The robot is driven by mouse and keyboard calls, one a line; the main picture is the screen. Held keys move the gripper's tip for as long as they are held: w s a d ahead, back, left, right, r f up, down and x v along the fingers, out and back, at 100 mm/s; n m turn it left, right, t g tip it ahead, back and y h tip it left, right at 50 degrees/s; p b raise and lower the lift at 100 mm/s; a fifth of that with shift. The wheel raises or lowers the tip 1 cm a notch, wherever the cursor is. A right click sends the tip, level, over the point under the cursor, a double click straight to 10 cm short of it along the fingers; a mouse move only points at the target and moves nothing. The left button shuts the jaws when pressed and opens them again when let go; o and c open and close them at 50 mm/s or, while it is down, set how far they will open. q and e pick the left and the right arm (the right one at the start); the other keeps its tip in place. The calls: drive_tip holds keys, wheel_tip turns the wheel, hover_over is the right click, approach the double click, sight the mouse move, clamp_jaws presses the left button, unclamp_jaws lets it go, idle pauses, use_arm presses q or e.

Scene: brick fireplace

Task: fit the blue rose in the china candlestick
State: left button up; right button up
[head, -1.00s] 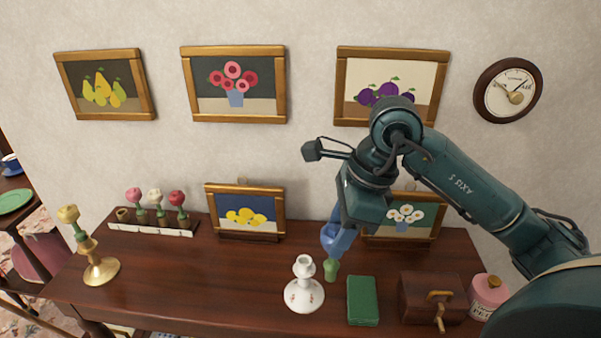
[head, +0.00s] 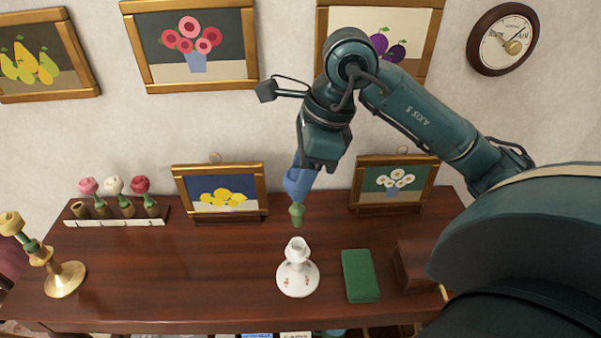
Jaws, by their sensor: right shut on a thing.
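The blue rose (head: 298,181) is in my right gripper (head: 304,165), which is shut on it with the green stem (head: 297,214) pointing down. The fingertips are hard to make out against the flower. The white china candlestick (head: 298,278) stands upright on the dark wooden top, its mouth facing up. In the picture the stem's lower end is just above the candlestick's mouth, with a small gap between them. How far apart they are in depth I cannot tell. My left gripper is out of view.
A green book (head: 360,275) and a brown box (head: 412,266) lie right of the candlestick. A brass candlestick (head: 65,279) with a yellow rose stands at left. A rack (head: 112,219) holds several roses. Small framed pictures (head: 220,190) stand behind. The top between is clear.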

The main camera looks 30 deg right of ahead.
sight(301, 211)
wheel_tip(301, 211, down, 3)
drive_tip(key=b, duration=0.2)
drive_tip(key=shift+b, duration=0.3)
drive_tip(key=shift+f+b, duration=0.85)
drive_tip(key=shift+f, duration=0.05)
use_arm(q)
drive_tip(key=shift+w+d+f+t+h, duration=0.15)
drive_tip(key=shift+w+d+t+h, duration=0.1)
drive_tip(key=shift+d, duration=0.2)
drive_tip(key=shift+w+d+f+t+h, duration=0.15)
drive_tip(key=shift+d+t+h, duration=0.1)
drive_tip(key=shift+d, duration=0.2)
use_arm(e)
drive_tip(key=shift+f, duration=0.2)
use_arm(q)
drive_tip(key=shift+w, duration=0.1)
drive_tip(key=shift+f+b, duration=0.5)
drive_tip(key=shift+b, duration=0.2)
